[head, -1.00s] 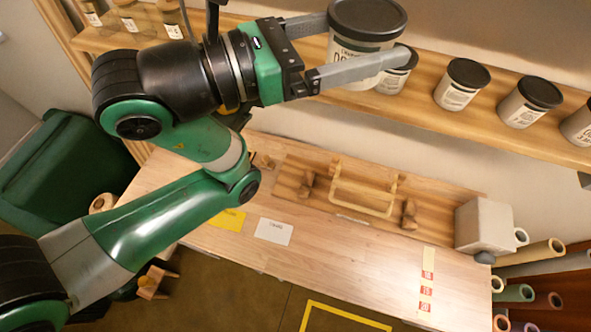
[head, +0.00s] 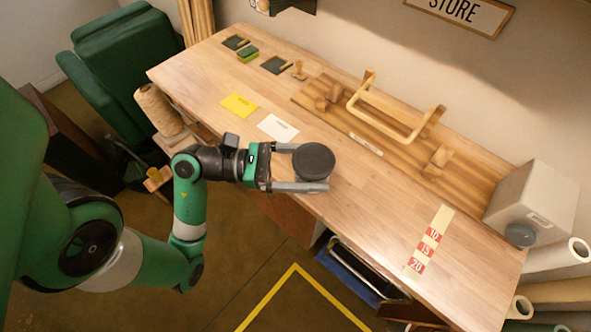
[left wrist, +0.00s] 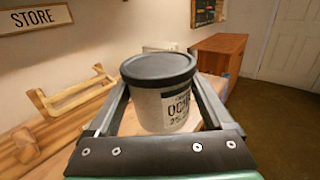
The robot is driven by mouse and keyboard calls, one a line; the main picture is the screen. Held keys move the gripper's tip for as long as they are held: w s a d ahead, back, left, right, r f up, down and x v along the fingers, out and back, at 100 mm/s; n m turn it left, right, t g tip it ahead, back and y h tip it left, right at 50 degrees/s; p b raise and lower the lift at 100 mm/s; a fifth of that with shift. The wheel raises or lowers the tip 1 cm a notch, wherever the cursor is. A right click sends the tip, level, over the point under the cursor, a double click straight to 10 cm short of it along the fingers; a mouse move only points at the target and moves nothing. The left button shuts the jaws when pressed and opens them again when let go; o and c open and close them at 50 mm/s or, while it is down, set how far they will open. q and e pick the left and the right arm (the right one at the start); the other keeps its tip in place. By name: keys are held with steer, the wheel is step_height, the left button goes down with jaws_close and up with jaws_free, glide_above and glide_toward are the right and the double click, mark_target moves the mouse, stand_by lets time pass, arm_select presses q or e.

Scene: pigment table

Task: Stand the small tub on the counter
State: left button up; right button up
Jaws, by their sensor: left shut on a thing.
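The small tub (head: 314,160) is light grey with a dark lid. In the left wrist view the tub (left wrist: 162,100) is upright, with a label that reads "OC" and more, partly cut off by the finger. My left gripper (head: 308,166) is shut on it, one finger on each side. They are over the front edge area of the wooden counter (head: 375,205), left of its middle. I cannot tell whether the tub's base touches the counter. My right gripper is not in view.
A yellow card (head: 239,105) and a white card (head: 278,128) lie behind the gripper. A wooden rack (head: 385,120) stands at the back. A strip with red numbers (head: 428,242) and a grey box (head: 532,200) are at the right. The counter between is clear.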

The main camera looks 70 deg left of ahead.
arm_select(q)
steer(key=s+a+f+n+y+b, duration=0.1)
steer(key=a+f+y+b, duration=0.1)
steer(key=f, duration=0.3)
steer(key=shift+s+a+f+t, duration=0.2)
steer(key=shift+a+f+t, duration=0.15)
steer(key=shift+a, duration=0.2)
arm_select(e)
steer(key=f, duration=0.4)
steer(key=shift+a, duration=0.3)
arm_select(q)
steer(key=shift+f, duration=0.1)
